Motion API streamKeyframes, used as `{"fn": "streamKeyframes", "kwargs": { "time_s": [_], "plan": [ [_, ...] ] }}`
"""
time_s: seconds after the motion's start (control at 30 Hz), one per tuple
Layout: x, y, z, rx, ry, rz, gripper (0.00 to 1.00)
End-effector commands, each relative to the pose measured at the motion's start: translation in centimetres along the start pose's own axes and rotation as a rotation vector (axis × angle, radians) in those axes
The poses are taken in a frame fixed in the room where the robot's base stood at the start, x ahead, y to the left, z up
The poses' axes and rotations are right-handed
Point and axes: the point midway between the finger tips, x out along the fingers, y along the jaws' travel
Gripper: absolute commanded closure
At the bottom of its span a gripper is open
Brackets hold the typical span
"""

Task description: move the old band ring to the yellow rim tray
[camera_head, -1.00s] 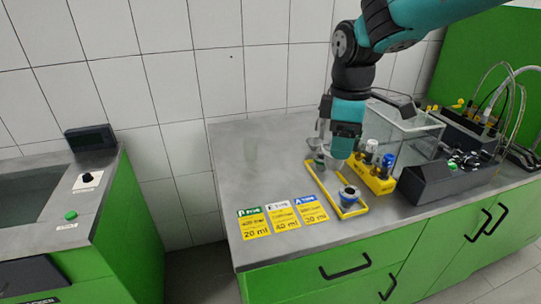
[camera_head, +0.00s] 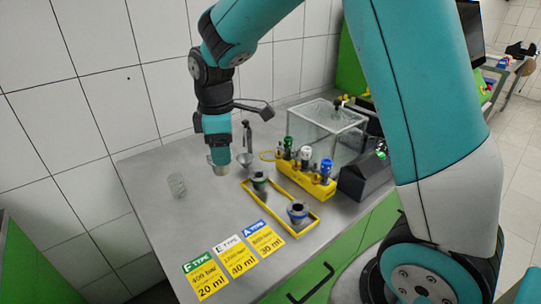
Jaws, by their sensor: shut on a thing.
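My gripper (camera_head: 219,158) is above the bench, left of the yellow rim tray (camera_head: 306,232). It is shut on a small grey-beige piece (camera_head: 220,169), too small to identify surely as the old band ring. The tray lies on the bench and has a yellow edge. A dark cup-like part with some green (camera_head: 259,180) stands at its far end, and a blue-and-dark part (camera_head: 297,212) at its near end.
A yellow rack with several capped bottles (camera_head: 306,178) and a glass tank (camera_head: 328,128) stand right of the tray. Label cards (camera_head: 237,257) lie in front.

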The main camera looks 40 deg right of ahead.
Motion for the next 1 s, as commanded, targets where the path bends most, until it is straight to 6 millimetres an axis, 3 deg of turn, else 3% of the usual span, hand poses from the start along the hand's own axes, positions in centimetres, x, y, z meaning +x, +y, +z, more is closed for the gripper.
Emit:
{"fn": "streamKeyframes", "kwargs": {
  "time_s": [0.1, 0.2, 0.4, 0.57, 1.0],
  "plan": [
    [2.6, 2.6, 4.1, 0.128, -0.009, -0.012, 0.72],
    [5.3, 3.9, 7.5, 0.226, -0.007, -0.011, 0.72],
    [9.1, 4.4, 12.5, 0.358, -0.003, -0.006, 0.72],
    [10.5, 4.4, 13.6, 0.387, -0.001, -0.001, 0.72],
    [14.2, 4.5, 13.7, 0.388, -0.001, 0.000, 0.72]
  ]
}}
